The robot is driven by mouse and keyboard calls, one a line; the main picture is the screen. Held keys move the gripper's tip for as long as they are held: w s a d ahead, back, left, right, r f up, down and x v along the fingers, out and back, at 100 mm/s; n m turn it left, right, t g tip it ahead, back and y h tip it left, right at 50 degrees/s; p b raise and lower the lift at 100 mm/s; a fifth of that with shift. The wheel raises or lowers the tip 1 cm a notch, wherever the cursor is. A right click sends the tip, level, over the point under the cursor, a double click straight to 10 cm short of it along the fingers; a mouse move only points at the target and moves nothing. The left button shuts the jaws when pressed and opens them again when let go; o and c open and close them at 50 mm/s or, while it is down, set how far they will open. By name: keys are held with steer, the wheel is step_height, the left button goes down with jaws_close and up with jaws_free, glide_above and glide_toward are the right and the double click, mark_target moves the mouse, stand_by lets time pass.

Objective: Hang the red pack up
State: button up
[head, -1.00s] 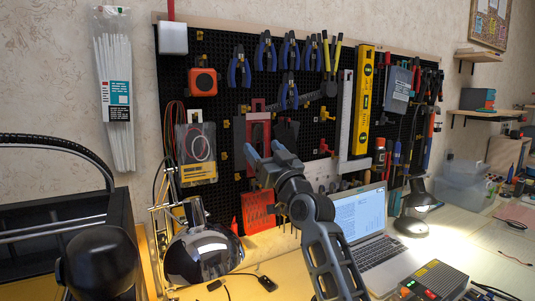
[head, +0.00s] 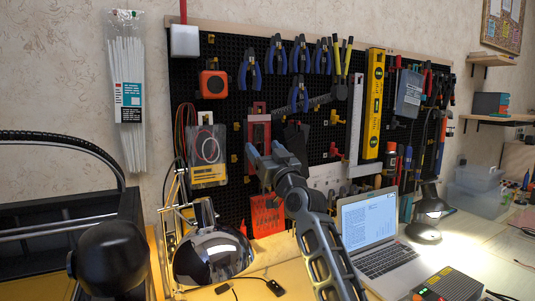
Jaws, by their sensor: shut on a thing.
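The red pack (head: 259,131) is upright in front of the pegboard (head: 224,113), with its narrow top end up. My gripper (head: 268,158) is shut on its lower part, and the fingers hide some of it. I cannot tell how far the pack is from the board or whether its top meets a hook. A yellow hook (head: 236,127) shows on the board just left of the pack.
Another red pack (head: 267,215) hangs lower on the board. Pliers (head: 250,70) hang above, and a dark pack (head: 297,134) is close on the right. A chrome lamp (head: 212,256) and an open laptop (head: 368,222) stand below.

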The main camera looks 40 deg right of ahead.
steer(key=shift+w+d, duration=0.1)
steer(key=shift+w, duration=0.35)
steer(key=shift+w+d+f+b, duration=0.1)
steer(key=shift+w+f+b, duration=0.15)
steer(key=shift+f+b, duration=0.55)
steer(key=shift+r+b, duration=0.25)
steer(key=shift+b, duration=0.05)
steer(key=o, duration=1.1)
steer(key=b+v, duration=0.1)
steer(key=v, duration=0.6)
steer(key=shift+s+f, duration=0.15)
steer(key=shift+s, duration=0.2)
